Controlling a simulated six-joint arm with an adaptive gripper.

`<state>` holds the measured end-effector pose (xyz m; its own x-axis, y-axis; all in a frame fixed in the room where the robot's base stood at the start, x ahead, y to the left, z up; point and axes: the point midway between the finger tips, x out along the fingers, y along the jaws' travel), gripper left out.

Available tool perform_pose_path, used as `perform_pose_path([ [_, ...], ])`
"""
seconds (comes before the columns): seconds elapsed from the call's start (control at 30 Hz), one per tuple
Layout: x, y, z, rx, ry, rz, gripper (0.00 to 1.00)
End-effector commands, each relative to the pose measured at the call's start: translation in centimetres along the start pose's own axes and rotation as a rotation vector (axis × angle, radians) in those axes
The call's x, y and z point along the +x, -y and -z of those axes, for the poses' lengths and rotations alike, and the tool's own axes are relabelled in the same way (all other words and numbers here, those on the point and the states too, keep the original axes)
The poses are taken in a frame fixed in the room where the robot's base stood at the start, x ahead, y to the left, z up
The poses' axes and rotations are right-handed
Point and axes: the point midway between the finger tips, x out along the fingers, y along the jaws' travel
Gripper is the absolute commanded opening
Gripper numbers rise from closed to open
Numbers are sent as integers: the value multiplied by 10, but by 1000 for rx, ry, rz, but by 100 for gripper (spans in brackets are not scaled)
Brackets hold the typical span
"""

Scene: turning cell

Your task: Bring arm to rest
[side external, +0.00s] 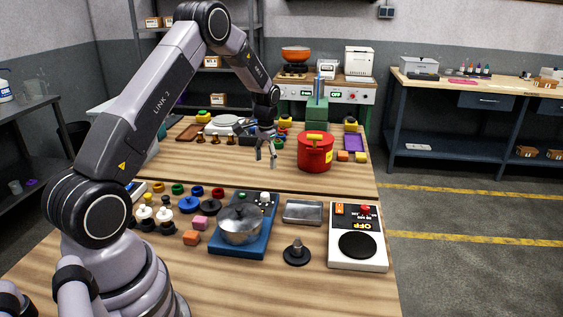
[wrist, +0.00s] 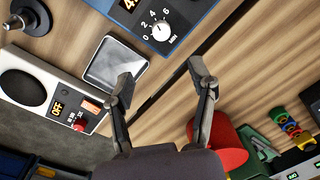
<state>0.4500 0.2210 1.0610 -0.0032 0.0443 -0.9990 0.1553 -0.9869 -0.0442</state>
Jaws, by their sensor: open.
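My gripper (side external: 266,158) hangs from my raised arm above the tables, near the gap between the front and back table. Its two fingers are spread apart with nothing between them, and they also show in the wrist view (wrist: 164,78) with bare wood and the gap beyond. The fingers point downward in the side view and appear clear of the table. A red pot (side external: 315,153) with a yellow handle on its lid stands just right of the gripper on the back table. The pot also shows in the wrist view (wrist: 229,145), partly hidden by my gripper.
On the front table are a blue hotplate (side external: 257,240) with a metal pan (side external: 240,222), a metal tray (side external: 302,212), a black knobbed disc (side external: 296,253) and a white device reading OFF (side external: 357,262). Several small coloured pieces lie left of the hotplate. A workbench (side external: 470,88) stands at back right.

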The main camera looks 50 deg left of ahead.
Motion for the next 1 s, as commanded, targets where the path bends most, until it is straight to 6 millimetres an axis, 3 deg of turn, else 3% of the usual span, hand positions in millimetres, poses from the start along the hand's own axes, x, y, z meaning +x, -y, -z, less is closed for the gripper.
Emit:
perform_pose_path([
  [0.13,-52,-20,-7,15,-48,9,57],
  [0.27,-124,-53,-33,34,-116,15,57],
  [0.4,-191,-89,-81,56,-194,12,57],
  [0.53,-236,-117,-136,76,-268,2,57],
  [0.7,-268,-143,-216,104,-362,-22,57],
  [0.8,-272,-152,-260,119,-411,-42,57],
  [1.0,-265,-160,-315,138,-474,-73,57],
])
